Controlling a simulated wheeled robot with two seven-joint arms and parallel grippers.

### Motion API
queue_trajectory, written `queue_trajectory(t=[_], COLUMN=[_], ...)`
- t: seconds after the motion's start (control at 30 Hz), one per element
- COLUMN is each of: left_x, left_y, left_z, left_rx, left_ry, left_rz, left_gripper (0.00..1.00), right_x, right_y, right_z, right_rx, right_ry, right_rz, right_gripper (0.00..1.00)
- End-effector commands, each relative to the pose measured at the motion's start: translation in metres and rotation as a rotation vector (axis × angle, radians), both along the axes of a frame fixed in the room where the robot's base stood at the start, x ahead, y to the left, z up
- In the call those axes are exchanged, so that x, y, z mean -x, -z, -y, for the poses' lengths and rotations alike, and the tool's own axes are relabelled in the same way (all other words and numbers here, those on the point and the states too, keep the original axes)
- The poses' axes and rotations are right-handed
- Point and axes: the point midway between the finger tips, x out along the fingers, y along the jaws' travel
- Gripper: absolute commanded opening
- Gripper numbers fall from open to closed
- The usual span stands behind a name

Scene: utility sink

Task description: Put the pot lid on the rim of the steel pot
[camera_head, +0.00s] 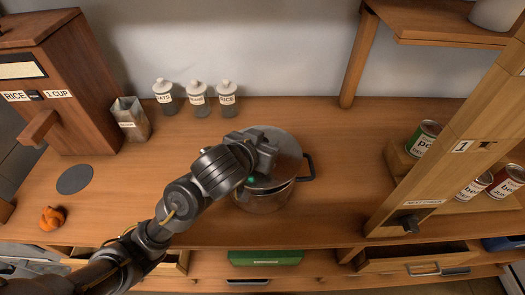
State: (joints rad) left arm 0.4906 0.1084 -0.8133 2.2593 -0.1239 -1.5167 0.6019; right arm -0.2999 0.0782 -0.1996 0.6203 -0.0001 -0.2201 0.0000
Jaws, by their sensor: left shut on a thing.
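The steel pot (264,203) stands on the wooden counter, a little right of the middle. Its dark side handle (308,168) points right. The round grey pot lid (288,149) is over the pot's mouth and covers most of it. My left gripper (264,160) comes in from the lower left and is shut on the lid near its middle. The fingers and arm hide the lid's knob and its left part. I cannot tell whether the lid touches the rim all round. My right gripper is out of view.
Several labelled jars (196,98) stand at the back beside a grey container (130,119). A wooden rice dispenser (75,85) stands at left, near a small orange object (52,218). A wooden rack with cans (423,138) is at right. Counter around the pot is clear.

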Motion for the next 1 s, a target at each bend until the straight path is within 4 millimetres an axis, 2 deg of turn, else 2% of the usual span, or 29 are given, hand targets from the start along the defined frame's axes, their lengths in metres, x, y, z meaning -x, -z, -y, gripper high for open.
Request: queue_trajectory(t=[0.23,0.33,0.4,0.53,0.9,0.93,1.0], left_x=[-0.004,-0.010,-0.010,-0.010,-0.010,-0.010,-0.010], left_y=[0.004,0.013,0.028,0.044,0.045,0.044,0.044], left_z=[-0.001,-0.004,-0.003,-0.003,-0.003,-0.003,-0.003], left_rx=[0.000,-0.002,-0.001,0.000,0.000,0.000,0.000], left_ry=[-0.001,-0.002,0.000,-0.001,-0.001,-0.001,-0.001], left_rz=[0.000,-0.001,0.002,0.001,0.000,0.000,0.000], left_gripper=[0.03,0.03,0.03,0.03,0.03,0.32,0.41], right_x=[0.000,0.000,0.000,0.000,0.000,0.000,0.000], right_y=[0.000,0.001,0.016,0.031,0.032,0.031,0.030], right_z=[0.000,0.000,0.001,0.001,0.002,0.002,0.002], right_rx=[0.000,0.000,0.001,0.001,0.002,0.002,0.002], right_ry=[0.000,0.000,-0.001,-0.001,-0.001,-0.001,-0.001], right_rz=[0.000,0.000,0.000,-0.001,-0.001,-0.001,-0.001], right_gripper=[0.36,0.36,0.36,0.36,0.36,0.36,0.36])
